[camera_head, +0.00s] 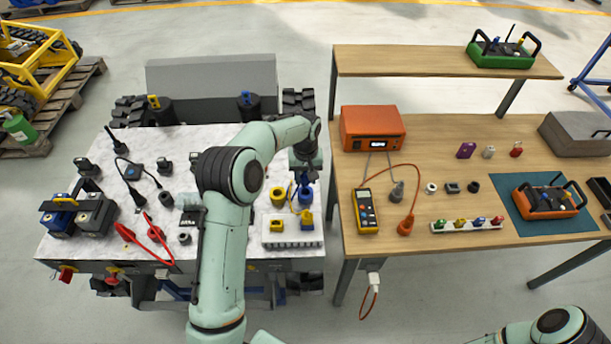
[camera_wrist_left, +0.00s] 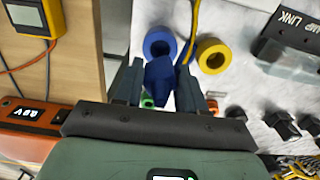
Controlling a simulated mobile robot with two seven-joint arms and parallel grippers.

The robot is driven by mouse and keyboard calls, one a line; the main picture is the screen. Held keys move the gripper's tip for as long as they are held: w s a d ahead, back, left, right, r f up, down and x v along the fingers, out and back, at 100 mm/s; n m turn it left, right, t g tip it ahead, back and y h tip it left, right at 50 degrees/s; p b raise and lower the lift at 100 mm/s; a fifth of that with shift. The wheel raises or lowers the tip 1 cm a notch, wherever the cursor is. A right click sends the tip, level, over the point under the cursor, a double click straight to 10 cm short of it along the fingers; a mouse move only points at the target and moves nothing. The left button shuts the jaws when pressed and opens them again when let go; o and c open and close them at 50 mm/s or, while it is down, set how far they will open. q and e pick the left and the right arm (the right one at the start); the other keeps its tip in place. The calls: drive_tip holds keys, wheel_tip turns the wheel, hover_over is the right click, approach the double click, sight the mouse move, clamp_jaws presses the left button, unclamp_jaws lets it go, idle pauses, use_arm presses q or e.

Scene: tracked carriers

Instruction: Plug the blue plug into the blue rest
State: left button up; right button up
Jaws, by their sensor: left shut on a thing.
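My left gripper (camera_head: 306,175) is shut on the blue plug (camera_wrist_left: 160,80), which shows between its two fingers in the left wrist view. A blue ring-shaped rest (camera_head: 305,195) stands on the white marbled table just below the gripper in the head view. The blue ring also shows beyond the plug in the left wrist view (camera_wrist_left: 160,36). The plug looks apart from the ring's opening, but its height above it is hard to tell. My right arm shows only at the bottom right of the head view; its gripper is out of frame.
A yellow ring (camera_head: 278,197) stands close beside the blue one. The wooden bench (camera_head: 440,150) begins across a narrow gap at right. An orange meter box (camera_head: 372,128) is near.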

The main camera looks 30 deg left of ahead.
sight(305, 185)
drive_tip(key=shift+w+r, duration=0.1)
drive_tip(key=shift+w, duration=0.05)
use_arm(q)
drive_tip(key=shift+f+b, duration=0.4)
drive_tip(key=shift+f, duration=1.85)
use_arm(e)
drive_tip(key=shift+s+f, duration=0.6)
drive_tip(key=shift+s, duration=0.1)
use_arm(q)
drive_tip(key=o, duration=1.1)
wheel_tip(305, 185, up, 12)
drive_tip(key=shift+w+r+p, duration=0.1)
drive_tip(key=shift+r+p, duration=0.1)
drive_tip(key=shift+p, duration=0.25)
drive_tip(key=shift+r, duration=0.45)
use_arm(e)
drive_tip(key=shift+w+r, duration=0.65)
drive_tip(key=shift+w, duration=0.1)
